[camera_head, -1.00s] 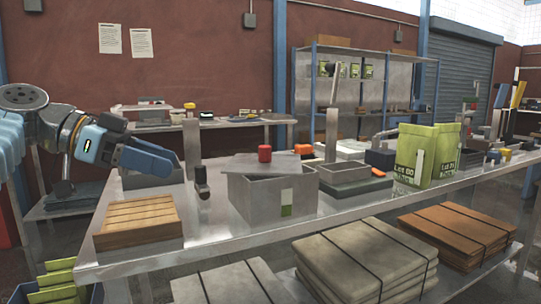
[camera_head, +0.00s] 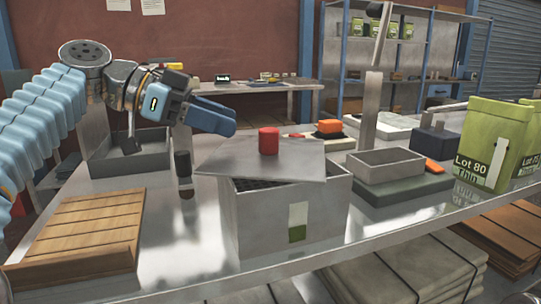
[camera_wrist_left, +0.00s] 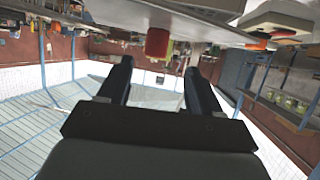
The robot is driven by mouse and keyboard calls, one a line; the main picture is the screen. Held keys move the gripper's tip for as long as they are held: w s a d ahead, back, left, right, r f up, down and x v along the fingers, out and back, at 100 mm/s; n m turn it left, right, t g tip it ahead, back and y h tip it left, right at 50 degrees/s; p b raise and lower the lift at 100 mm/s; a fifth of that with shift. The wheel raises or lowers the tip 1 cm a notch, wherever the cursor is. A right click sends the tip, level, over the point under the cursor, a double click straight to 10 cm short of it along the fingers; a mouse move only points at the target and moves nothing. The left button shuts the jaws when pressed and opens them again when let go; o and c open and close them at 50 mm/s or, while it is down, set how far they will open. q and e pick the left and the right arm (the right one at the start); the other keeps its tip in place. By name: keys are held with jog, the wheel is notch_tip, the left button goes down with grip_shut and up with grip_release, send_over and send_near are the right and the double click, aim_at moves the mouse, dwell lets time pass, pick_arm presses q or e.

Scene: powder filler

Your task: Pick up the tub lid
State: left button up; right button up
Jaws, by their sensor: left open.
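The tub lid (camera_head: 230,160) is a flat grey plate with a red knob (camera_head: 269,141). It lies askew on the grey tub (camera_head: 265,220), which has a white and green label, and it overhangs the tub's left side. A dark strip of the tub's inside shows at the front edge. My left gripper (camera_head: 228,123) is left of the knob and a little higher, apart from it. In the left wrist view its open, empty fingers (camera_wrist_left: 158,72) point toward the red knob (camera_wrist_left: 158,43), which shows between and beyond their tips. My right gripper is not in view.
A slatted wooden box (camera_head: 85,232) stands at the front left of the metal bench. A grey open bin (camera_head: 130,160) is behind it. A scale with a grey tray (camera_head: 385,167) and green bags (camera_head: 490,145) stand to the right.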

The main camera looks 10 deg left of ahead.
aim_at(262, 153)
pick_arm(q)
jog(key=shift+x, duration=1.1)
jog(key=shift+s+x, duration=0.15)
jog(key=shift+x, duration=1.25)
jog(key=shift+s+x, duration=0.2)
jog(key=shift+x, duration=1.2)
jog(key=shift+f, duration=0.2)
grip_shut()
